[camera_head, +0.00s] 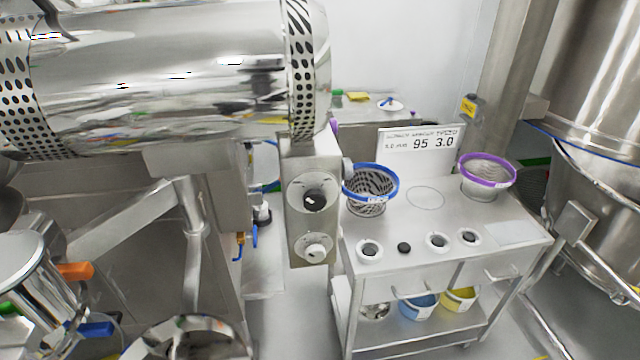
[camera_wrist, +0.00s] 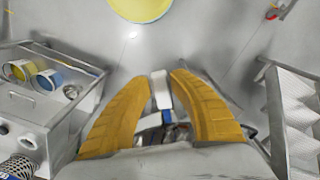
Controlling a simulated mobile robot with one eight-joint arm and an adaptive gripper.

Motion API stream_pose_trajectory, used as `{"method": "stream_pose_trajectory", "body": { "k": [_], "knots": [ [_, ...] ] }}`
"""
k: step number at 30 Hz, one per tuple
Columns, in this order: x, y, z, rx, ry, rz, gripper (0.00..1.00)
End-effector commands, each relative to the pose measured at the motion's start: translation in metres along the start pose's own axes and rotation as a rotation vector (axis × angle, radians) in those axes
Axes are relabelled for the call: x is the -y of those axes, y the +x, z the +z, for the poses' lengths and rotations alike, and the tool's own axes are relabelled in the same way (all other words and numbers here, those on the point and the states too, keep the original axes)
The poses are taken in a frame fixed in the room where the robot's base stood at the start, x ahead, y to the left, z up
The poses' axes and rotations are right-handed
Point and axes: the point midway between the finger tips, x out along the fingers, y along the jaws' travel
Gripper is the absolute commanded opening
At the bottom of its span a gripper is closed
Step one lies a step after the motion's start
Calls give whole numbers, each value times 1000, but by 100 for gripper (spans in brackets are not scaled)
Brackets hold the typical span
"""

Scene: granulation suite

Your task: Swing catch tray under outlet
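My gripper (camera_wrist: 161,78) shows in the wrist view as two yellow fingers with a narrow gap between their tips. A pale bar (camera_wrist: 161,90) shows in that gap, with metal and blue parts below it. I cannot tell whether the fingers touch the bar or it lies beyond them. I cannot see my gripper for sure in the head view. A large shiny drum (camera_head: 180,80) with perforated bands lies across the upper left of the head view. I cannot make out the catch tray or the outlet with certainty.
A steel cart (camera_head: 430,215) carries a blue-rimmed basket (camera_head: 371,184), a purple-rimmed sieve (camera_head: 487,177) and a sign (camera_head: 420,141). A control box (camera_head: 313,205) stands left of it. A large steel vessel (camera_head: 590,80) is at right. A yellow disc (camera_wrist: 140,8) shows over clear floor.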

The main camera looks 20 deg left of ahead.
Motion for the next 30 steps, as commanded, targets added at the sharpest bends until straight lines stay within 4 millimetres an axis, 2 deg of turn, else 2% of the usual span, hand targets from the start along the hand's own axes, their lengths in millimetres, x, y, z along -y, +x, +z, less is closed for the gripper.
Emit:
{"method": "stream_pose_trajectory", "body": {
  "k": [10, 14, 17, 24, 30],
  "knots": [
    [0, 0, 0, 2, -1, -1, 41],
    [0, -8, 0, 2, -1, -1, 41],
    [0, -22, 1, 2, -1, -1, 41],
    [0, -72, 1, 2, 0, 0, 41],
    [0, -106, 0, 1, 0, 0, 41]
  ]
}}
